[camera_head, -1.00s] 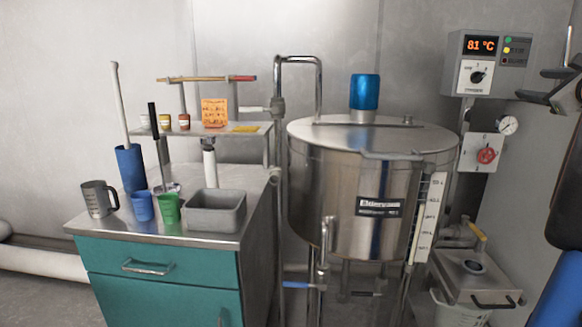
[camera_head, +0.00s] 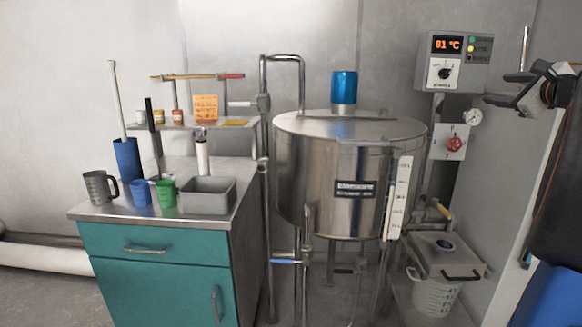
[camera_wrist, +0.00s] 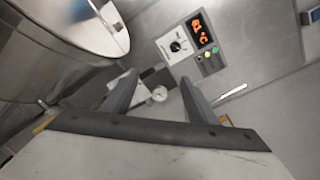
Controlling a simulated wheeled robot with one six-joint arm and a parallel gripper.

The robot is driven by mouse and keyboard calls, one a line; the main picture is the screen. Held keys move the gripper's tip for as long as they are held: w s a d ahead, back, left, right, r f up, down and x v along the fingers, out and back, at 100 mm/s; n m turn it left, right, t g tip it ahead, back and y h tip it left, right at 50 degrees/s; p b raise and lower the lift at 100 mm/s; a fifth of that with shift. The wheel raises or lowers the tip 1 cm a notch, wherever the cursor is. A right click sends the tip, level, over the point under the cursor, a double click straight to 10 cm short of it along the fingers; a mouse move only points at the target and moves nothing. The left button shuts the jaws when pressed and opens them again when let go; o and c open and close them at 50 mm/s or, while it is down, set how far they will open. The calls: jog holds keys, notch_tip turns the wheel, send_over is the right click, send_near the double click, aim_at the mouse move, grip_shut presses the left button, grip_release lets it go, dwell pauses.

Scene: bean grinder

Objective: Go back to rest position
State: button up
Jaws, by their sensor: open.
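My gripper (camera_head: 515,91) is at the upper right of the head view, to the right of the control box and apart from it. In the wrist view its two fingers (camera_wrist: 157,98) are spread wide with nothing between them. Beyond the fingers, the wrist view shows the control box (camera_wrist: 188,38) with its orange 81 °C display, and a round gauge (camera_wrist: 159,94).
A steel tank (camera_head: 310,170) with a blue top stands in the middle. A teal cabinet (camera_head: 160,285) with cups, a grey bin and a shelf is at left. Bare floor shows in front.

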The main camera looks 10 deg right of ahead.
jog(key=s+a+f+n+g+y, duration=0.25)
jog(key=a+f+n, duration=0.6)
jog(key=a, duration=0.65)
jog(key=s+a+f+n+g+y, duration=0.25)
jog(key=a+f+n+g, duration=0.2)
jog(key=a+f, duration=0.95)
jog(key=s+a+f+n+g, duration=0.1)
jog(key=s+a+f+n, duration=0.2)
jog(key=s+f+n, duration=0.2)
jog(key=s+a+f+n+g+h, duration=0.1)
jog(key=s+a+f+n, duration=0.3)
jog(key=s+f, duration=0.4)
jog(key=s+a+f+n+g+h, duration=0.1)
jog(key=s+a+f+n+g, duration=0.2)
jog(key=s+f+n, duration=0.3)
jog(key=shift+s+a+f, duration=0.35)
jog(key=shift+s+a, duration=0.2)
jog(key=shift+s, duration=0.1)
